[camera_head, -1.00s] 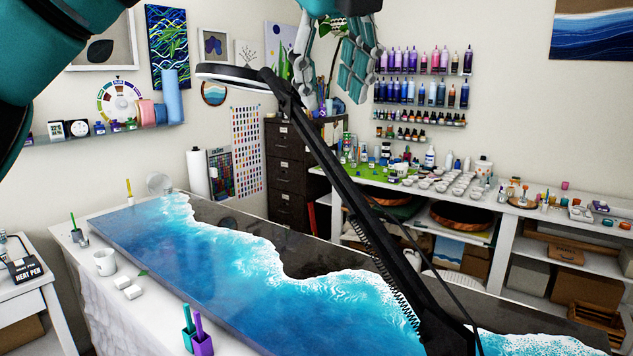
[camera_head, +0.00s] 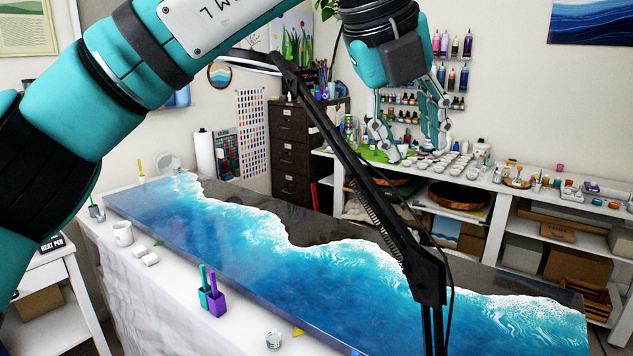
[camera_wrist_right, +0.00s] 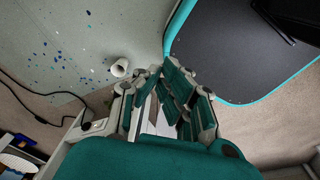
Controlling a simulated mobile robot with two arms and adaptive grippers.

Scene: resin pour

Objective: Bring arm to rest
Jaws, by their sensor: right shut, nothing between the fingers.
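My left arm crosses the upper left of the head view. Its gripper (camera_head: 416,153) points down, with its fingers apart and nothing between them. It hangs in the air behind the black lamp arm (camera_head: 345,150), as seen from the head, with the shelf counter in the background. My right gripper (camera_wrist_right: 163,73) shows in the right wrist view. Its fingers are together and hold nothing. It is not in the head view. The long blue-and-white wave table (camera_head: 300,265) lies below the left gripper.
The lamp arm rises over the wave table. In the wrist view, a white cup (camera_wrist_right: 121,68) lies near a dark panel (camera_wrist_right: 235,50) and a cable.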

